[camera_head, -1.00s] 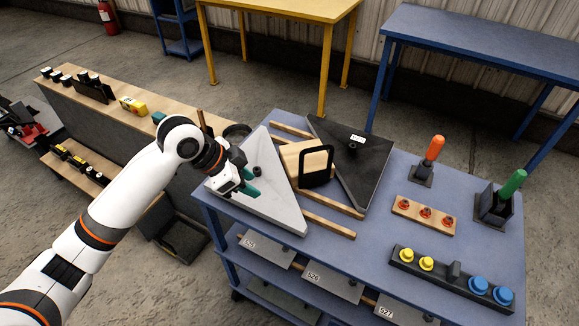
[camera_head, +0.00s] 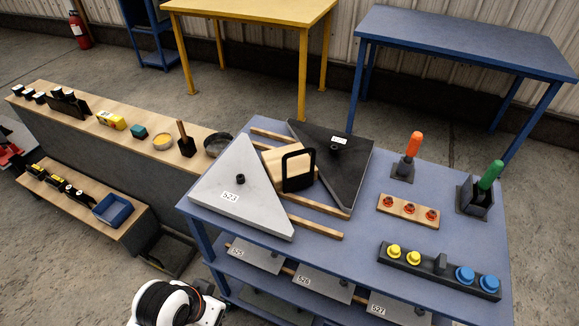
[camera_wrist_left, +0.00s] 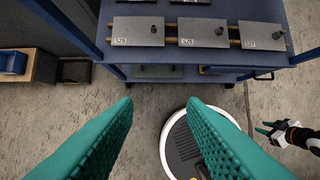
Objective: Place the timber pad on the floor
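A pale wooden block (camera_head: 272,160), which looks like the timber pad, lies on the blue table between the grey and black triangular plates. My left gripper (camera_wrist_left: 160,106) is open and empty in the left wrist view, pointing down over the concrete floor in front of the table. In the head view only part of my left arm shows at the bottom edge.
The blue table (camera_head: 335,262) has numbered grey plates (camera_wrist_left: 138,32) on its lower shelf. My round white base is below the left gripper. A low bench with a blue bin (camera_head: 113,209) stands at the left. Bare floor (camera_wrist_left: 90,120) shows left of my base.

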